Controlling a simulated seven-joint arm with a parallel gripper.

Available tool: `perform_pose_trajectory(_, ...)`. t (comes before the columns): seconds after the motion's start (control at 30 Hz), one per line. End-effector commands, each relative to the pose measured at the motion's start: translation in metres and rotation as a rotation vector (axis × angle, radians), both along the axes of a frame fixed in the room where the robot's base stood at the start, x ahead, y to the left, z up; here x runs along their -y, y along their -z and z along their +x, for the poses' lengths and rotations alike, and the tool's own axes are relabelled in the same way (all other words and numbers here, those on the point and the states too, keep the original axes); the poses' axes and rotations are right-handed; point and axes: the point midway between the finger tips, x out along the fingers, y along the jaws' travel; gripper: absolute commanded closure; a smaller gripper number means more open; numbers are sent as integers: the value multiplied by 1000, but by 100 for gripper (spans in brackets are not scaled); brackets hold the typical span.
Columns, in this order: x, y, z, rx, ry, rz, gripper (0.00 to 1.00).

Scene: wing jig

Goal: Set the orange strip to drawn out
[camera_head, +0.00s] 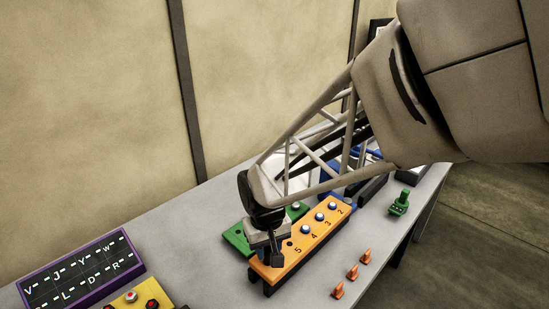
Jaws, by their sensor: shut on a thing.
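The orange strip (318,239) lies lengthwise on the grey table near the middle of the view. It bears printed numbers and several round white-topped studs. My gripper (273,257) points down over its near left end, just left of the number 5. The jaws are shut on the orange strip at that end, though the fingers hide the exact contact. A dark base shows under the strip's near end. How far the strip stands out of its mount cannot be told.
A green strip (236,238) lies close behind the orange one. Several small orange pieces (352,272) stand to the right, and a green piece (399,203) beyond them. A purple-framed letter panel (83,273) and a yellow button box (127,303) are at left. Bare table lies between.

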Motion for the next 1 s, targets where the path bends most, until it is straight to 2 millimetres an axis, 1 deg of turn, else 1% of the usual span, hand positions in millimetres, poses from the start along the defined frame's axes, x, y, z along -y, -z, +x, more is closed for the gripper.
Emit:
perform_pose_trajectory(0.2, -5, -1, -4, 1, 0, 1, 100)
perform_pose_trajectory(0.5, -5, -1, -5, -2, 0, 1, 100)
perform_pose_trajectory(0.53, -5, -1, -5, -2, 0, 1, 60)
perform_pose_trajectory(0.63, -5, 0, -5, -2, 0, 1, 45)
perform_pose_trajectory(0.67, -5, 0, -5, 0, 0, 1, 43)
perform_pose_trajectory(1.0, -4, -2, -4, 1, 0, 0, 43)
